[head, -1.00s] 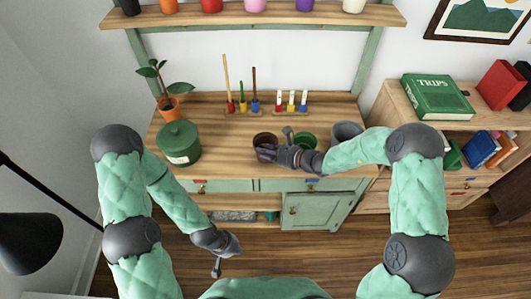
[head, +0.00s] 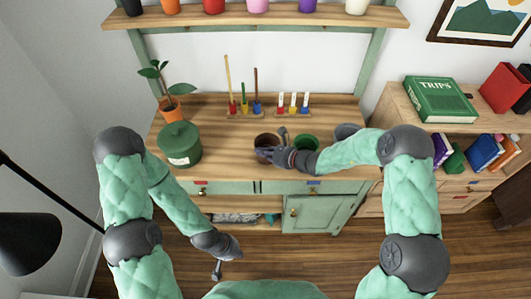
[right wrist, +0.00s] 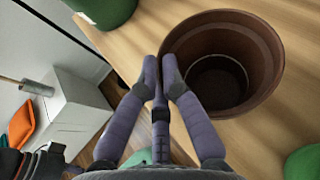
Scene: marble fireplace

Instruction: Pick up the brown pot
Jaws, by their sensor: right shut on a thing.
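The brown pot (head: 265,139) stands on the wooden bench top, near its front middle. In the right wrist view the pot (right wrist: 262,78) is open at the top and looks empty inside. My right gripper (head: 267,153) is at the pot's near side, with its fingers shut on the pot's rim. In the right wrist view its fingertips (right wrist: 160,62) meet the left edge of the rim. My left gripper (head: 217,270) hangs low in front of the bench, away from the pot. Its fingers are too small to tell open from shut.
A green pot (head: 306,143) and a grey pot (head: 347,131) stand right of the brown pot. A lidded green container (head: 180,145) and a potted plant (head: 169,108) stand left. Coloured pegs (head: 243,105) stand behind. The bench between container and brown pot is clear.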

